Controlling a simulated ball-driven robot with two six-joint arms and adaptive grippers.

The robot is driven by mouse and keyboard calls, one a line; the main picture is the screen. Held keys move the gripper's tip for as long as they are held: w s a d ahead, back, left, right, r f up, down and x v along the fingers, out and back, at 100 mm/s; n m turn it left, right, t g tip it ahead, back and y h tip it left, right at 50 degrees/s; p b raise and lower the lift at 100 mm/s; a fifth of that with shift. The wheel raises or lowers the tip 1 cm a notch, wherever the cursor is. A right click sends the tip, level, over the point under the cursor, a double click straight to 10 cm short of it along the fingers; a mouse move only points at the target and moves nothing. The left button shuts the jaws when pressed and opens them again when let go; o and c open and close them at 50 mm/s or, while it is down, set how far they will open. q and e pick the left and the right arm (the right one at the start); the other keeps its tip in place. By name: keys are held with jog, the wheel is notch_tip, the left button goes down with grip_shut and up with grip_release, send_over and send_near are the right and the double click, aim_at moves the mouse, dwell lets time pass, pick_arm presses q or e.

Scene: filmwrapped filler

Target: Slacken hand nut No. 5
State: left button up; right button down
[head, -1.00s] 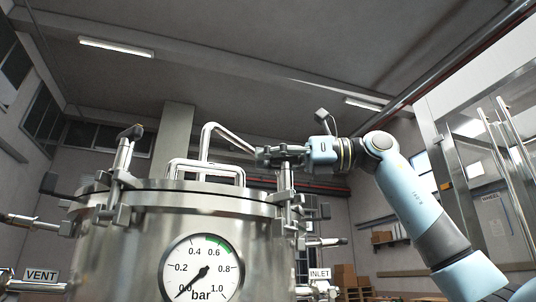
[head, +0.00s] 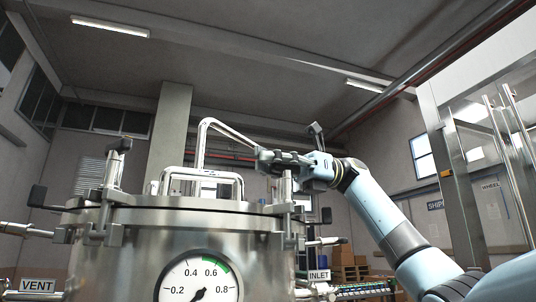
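A steel vessel (head: 130,250) with a flanged lid fills the lower left of the head view. A swing-bolt clamp with a hand nut (head: 118,145) on top stands upright at the lid's left. Another clamp (head: 287,190) stands at the lid's right edge; its top is largely hidden by my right gripper. No nut number is readable, so I cannot tell which is No. 5. My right gripper (head: 272,158) reaches in from the right, level with that clamp's top. Its fingers show side-on; whether they touch or grip a nut is unclear. My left gripper is out of view.
A pressure gauge (head: 198,287) is on the vessel front. Side pipes carry VENT (head: 38,285) and INLET (head: 318,276) labels. A glass-and-metal frame (head: 455,190) stands at the right.

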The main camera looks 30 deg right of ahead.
dwell(0.4)
jog(key=c, duration=1.2)
grip_release()
jog(key=d, duration=1.2)
jog(key=shift+d, duration=0.1)
